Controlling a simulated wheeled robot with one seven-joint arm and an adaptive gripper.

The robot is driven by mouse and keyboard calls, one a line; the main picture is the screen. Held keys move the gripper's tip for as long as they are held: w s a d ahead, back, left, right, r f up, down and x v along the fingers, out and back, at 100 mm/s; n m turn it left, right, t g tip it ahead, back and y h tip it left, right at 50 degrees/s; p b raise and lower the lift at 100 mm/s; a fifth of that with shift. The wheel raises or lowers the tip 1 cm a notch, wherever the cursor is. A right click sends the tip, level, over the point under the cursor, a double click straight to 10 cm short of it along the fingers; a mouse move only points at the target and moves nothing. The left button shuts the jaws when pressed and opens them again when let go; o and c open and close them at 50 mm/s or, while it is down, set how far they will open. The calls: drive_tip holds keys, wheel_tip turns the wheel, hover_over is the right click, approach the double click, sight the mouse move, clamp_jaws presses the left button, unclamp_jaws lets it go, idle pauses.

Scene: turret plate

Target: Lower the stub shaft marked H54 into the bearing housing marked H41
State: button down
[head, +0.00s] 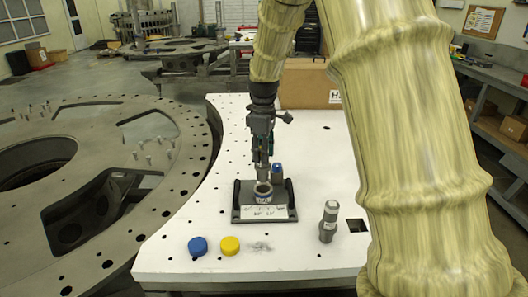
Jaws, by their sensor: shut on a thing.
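My gripper (262,152) points down over the small dark fixture and is shut on a grey, shaft-like piece (262,174). The fingers hide most of this piece, and no mark on it can be read. The housing sits on a dark base plate (283,213) with a white label strip, too small to read. Another grey stub shaft (328,221) with a pale band stands upright to the right, apart from the gripper.
A blue cap (198,246) and a yellow cap (230,245) lie in front on the white table (300,262). A cardboard box (307,85) stands behind. A large metal ring (110,220) lies left.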

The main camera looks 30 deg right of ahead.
sight(264, 173)
drive_tip(key=shift+s+f+b, duration=0.1)
drive_tip(key=shift+f+b, duration=0.3)
drive_tip(key=shift+f, duration=0.05)
drive_tip(key=shift+f+b, duration=0.5)
drive_tip(key=shift+f, duration=0.15)
drive_tip(key=shift+f+b, duration=0.4)
drive_tip(key=shift+f, duration=2.6)
drive_tip(key=c, duration=0.9)
unclamp_jaws()
wheel_tip(264, 173, up, 12)
